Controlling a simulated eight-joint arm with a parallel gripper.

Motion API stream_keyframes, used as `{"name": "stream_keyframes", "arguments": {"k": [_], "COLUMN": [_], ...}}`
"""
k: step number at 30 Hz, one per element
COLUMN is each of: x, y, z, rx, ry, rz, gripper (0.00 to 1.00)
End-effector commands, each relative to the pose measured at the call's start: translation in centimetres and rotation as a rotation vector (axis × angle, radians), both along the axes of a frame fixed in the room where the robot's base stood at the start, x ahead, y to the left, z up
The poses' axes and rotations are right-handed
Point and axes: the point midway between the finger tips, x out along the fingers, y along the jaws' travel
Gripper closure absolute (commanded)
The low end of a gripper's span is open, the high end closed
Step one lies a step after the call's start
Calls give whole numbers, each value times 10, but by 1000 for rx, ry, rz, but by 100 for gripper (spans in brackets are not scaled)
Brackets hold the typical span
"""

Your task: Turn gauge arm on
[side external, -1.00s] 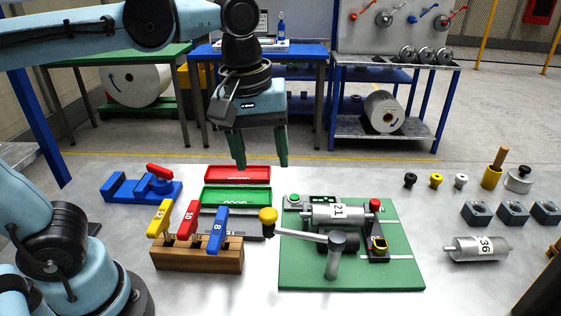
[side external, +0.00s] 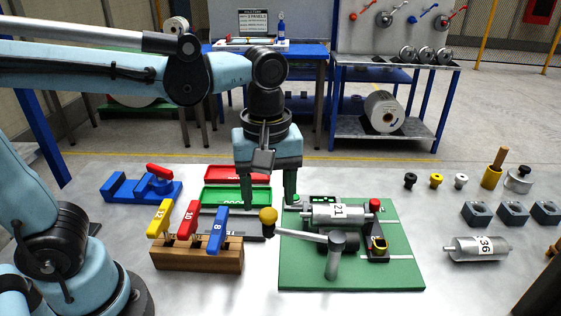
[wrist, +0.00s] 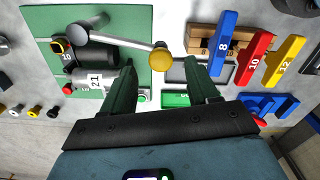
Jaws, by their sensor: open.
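A grey arm (side external: 300,231) with a yellow ball knob (side external: 268,215) reaches left from an upright grey post (side external: 335,255) on a green board (side external: 350,277). I take it to be the gauge arm. A grey cylinder marked 21 (side external: 338,214) lies behind it on the board. My gripper (side external: 269,202) is open and empty, fingers pointing down, just behind the knob in the side view. In the wrist view the knob (wrist: 160,58) shows just beyond and between the fingertips (wrist: 160,72), with no visible contact. The exact height gap cannot be told.
A wooden block (side external: 198,260) with yellow, red and blue numbered handles stands to the left. Red (side external: 237,173) and green (side external: 236,190) trays lie behind. A red-topped post (side external: 375,206) stands on the board's right. The table right of the board holds a loose cylinder marked 36 (side external: 477,248).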

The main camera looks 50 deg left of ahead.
Motion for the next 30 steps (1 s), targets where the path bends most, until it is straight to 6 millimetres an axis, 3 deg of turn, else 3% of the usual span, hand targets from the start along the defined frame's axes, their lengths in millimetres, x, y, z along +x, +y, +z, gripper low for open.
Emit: {"name": "stream_keyframes", "arguments": {"k": [9,21,30], "x": [0,0,0], "y": [0,0,0], "z": [-29,-33,-33], "rx": [0,0,0], "ry": [0,0,0], "rz": [0,0,0], "gripper": [41,42,88]}}
